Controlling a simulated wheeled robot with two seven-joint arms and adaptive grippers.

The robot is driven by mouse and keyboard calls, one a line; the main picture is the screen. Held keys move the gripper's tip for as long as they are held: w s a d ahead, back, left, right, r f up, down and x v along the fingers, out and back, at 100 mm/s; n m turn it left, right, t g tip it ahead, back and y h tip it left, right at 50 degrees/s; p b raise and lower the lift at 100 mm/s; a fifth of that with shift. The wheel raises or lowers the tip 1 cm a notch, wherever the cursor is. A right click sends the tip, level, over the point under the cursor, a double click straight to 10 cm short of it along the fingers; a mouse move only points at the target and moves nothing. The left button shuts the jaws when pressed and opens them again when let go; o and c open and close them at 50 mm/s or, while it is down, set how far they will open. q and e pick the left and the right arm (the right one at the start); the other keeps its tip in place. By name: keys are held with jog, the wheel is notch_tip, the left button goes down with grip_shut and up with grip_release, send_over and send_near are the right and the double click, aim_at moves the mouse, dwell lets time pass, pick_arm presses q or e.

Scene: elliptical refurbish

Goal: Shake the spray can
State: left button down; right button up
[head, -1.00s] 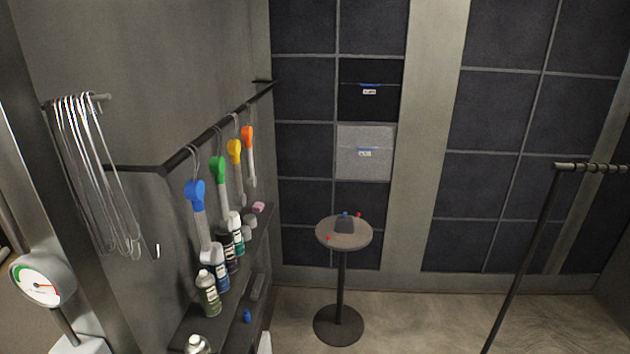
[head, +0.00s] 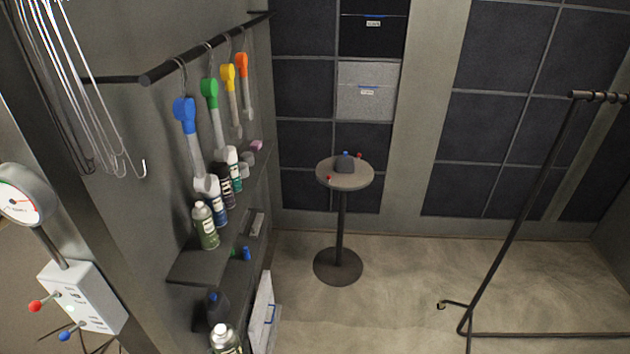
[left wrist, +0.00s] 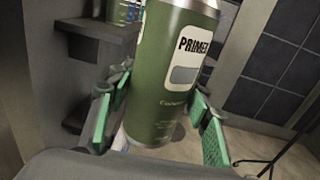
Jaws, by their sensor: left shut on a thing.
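A green spray can with a white label reading "PRIMER" (left wrist: 165,85) fills the middle of the left wrist view. My left gripper (left wrist: 162,108) is shut on it, with a green pad on either side of the can. The can's top is cut off by the upper edge of that view. In the head view, the silver top of a can (head: 225,338) shows at the bottom edge, below the shelf; it looks like the held can. My left gripper is below the picture there. My right gripper is in neither view.
A wall shelf (head: 195,266) at left holds several bottles and cans, including an olive-green can (head: 206,228). A round table (head: 344,180) stands behind; a dark rack (head: 510,240) stands right. The middle floor is clear.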

aim_at(228, 325)
pick_arm(q)
jog(key=r, duration=0.7)
jog(key=shift+w+d+r, duration=0.1)
jog(key=shift+d+r, duration=0.1)
jog(key=shift+r, duration=0.1)
jog(key=f, duration=0.7)
jog(key=shift+a+f, duration=0.15)
jog(key=shift+a, duration=0.15)
jog(key=shift+d+f, duration=0.1)
jog(key=shift+f, duration=0.1)
notch_tip(228, 325, up, 7)
jog(key=shift+d+r, duration=0.1)
notch_tip(228, 325, down, 7)
jog(key=shift+f, duration=0.1)
